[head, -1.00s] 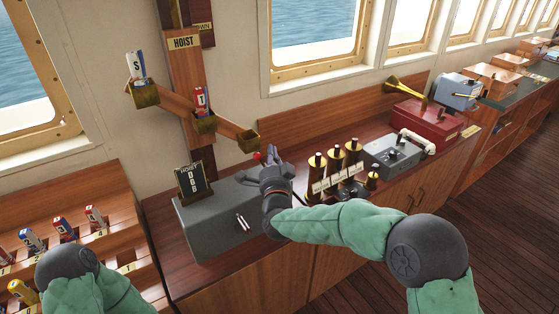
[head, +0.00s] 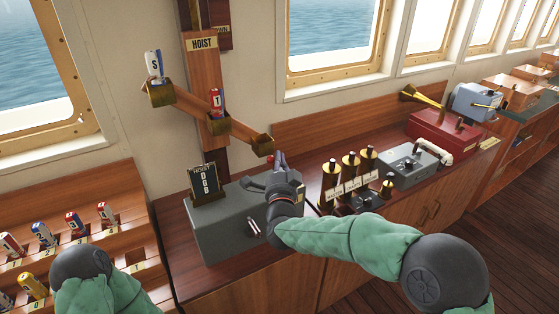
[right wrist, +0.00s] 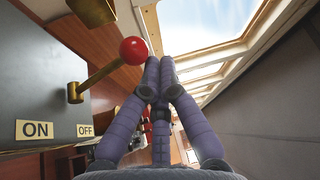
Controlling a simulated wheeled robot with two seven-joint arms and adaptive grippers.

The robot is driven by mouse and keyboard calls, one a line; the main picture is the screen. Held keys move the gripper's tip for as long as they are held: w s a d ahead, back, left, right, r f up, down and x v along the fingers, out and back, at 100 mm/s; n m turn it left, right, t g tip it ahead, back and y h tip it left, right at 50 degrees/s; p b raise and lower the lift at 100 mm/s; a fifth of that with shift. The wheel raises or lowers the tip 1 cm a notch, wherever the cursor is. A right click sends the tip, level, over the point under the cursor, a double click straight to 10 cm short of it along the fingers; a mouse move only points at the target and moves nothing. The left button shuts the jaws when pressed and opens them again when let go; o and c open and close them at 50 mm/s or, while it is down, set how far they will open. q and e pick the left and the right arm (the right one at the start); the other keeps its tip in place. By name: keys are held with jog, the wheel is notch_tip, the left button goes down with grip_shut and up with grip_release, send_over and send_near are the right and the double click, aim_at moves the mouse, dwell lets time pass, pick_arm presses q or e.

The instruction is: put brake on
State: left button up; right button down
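The brake lever has a red ball knob (right wrist: 134,50) on a brass rod (right wrist: 98,78). It rises from the side of a grey box (head: 225,228). The rod leans toward the OFF label (right wrist: 86,130), away from the ON label (right wrist: 34,129). My left gripper is out of view.
Brass-topped handles (head: 350,165) stand right of my right gripper. A hoist rack (head: 190,100) with small flag-roll boxes hangs above the grey box, its lowest cup (head: 262,145) near my fingers. A slate sign (head: 203,184) stands on the box. A sloped rack (head: 125,225) is at left.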

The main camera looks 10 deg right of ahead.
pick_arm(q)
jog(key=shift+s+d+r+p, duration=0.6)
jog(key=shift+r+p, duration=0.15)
pick_arm(e)
jog(key=s+d, duration=0.2)
jog(key=s, duration=0.7)
jog(key=shift+d+f, duration=0.25)
jog(key=shift+d, duration=0.05)
